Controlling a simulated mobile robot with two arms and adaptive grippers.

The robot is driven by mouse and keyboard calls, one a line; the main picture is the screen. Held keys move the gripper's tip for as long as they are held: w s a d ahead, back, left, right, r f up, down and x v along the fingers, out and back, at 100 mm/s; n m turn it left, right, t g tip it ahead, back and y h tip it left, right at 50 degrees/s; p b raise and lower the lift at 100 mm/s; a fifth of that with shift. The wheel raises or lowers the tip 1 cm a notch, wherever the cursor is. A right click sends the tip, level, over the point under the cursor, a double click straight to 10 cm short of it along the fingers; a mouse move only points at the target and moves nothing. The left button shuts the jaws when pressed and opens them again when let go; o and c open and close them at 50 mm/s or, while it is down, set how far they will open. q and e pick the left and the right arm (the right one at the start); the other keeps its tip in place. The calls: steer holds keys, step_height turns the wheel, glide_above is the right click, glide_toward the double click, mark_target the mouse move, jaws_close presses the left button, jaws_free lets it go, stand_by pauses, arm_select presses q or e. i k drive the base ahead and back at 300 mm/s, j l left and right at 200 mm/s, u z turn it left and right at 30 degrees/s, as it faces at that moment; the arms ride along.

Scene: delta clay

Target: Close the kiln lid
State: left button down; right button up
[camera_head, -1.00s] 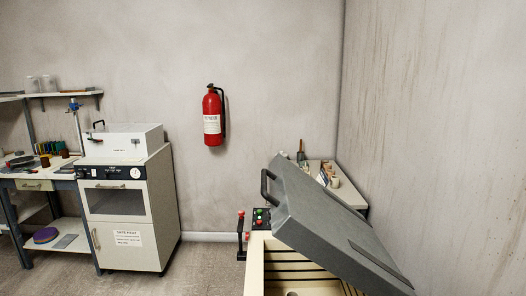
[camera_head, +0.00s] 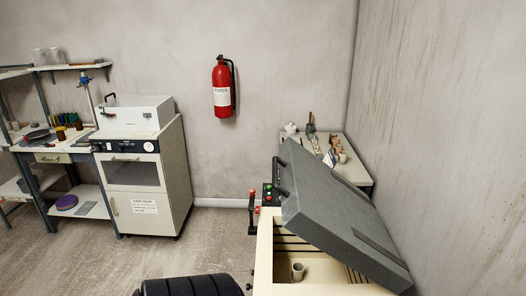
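The kiln lid (camera_head: 335,210) is a thick grey slab, raised and tilted over the open kiln in the lower right of the head view. A dark handle (camera_head: 281,177) is on its upper left edge. The kiln body (camera_head: 264,262) is cream with a grooved inside wall. A small cup (camera_head: 297,271) stands inside it. Neither of my grippers can be made out. A dark ribbed part, likely of my own arm, shows at the bottom edge, left of the kiln and apart from the lid.
A control box with red and green buttons (camera_head: 267,193) and a red-knobbed lever (camera_head: 254,208) sit at the kiln's left side. A side table (camera_head: 352,171) with pots stands behind the lid. A white oven cabinet (camera_head: 147,186) stands left. Floor between is clear.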

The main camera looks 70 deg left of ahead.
mark_target(320, 206)
steer(key=j+u, duration=1.05)
